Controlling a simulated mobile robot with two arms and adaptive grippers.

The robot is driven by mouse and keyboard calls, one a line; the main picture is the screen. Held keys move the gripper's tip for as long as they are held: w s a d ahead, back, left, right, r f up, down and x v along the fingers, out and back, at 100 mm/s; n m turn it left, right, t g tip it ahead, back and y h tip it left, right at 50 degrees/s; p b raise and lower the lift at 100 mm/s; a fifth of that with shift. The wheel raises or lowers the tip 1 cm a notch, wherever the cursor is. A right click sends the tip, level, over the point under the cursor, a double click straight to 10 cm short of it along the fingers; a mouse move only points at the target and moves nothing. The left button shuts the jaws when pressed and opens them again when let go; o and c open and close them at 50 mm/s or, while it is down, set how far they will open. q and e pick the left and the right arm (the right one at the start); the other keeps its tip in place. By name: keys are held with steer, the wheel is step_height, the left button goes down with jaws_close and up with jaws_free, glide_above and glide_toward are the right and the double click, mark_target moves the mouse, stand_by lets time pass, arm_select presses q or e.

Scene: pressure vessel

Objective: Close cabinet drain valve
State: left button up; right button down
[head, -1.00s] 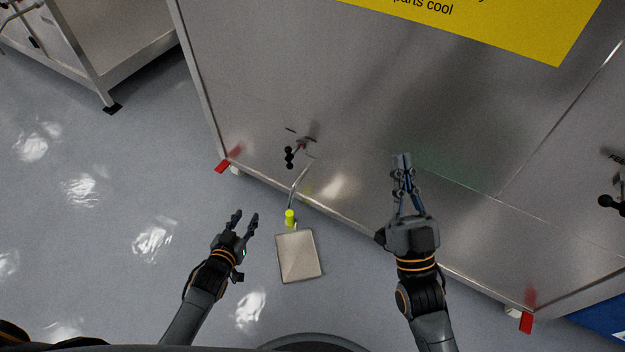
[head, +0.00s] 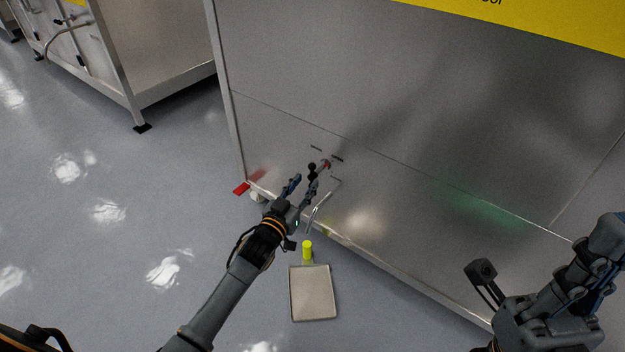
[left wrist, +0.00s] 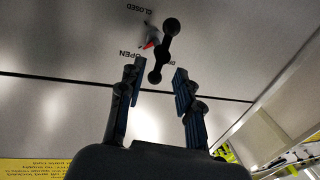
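The drain valve has a black handle with ball knobs (head: 312,169) on a short stem with some red, low on the steel cabinet (head: 400,130). In the left wrist view the handle (left wrist: 163,50) lies tilted, with one knob between my fingertips. The labels CLOSED (left wrist: 141,8) and OPEN (left wrist: 131,53) are printed on the panel beside it. My left gripper (head: 303,184) is open at the handle, its fingers (left wrist: 158,80) apart on either side with gaps visible. My right gripper (head: 606,236) is at the right edge, fingers together, away from the valve.
A bent drain pipe (head: 320,203) comes out below the valve. A yellow-green cylinder (head: 307,251) and a flat metal plate (head: 313,294) are on the floor below. A red foot tab (head: 241,188) marks the cabinet corner. Another steel unit (head: 150,50) stands left, with open floor between.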

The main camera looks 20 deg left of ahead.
mark_target(311, 175)
arm_select(q)
steer(key=shift+w+d+b, duration=0.2)
steer(key=shift+w+b, duration=0.25)
steer(key=shift+w, duration=0.85)
steer(key=shift+w+d+b, duration=0.2)
steer(key=shift+w+b, duration=0.2)
steer(key=shift+w, duration=0.9)
jaws_close()
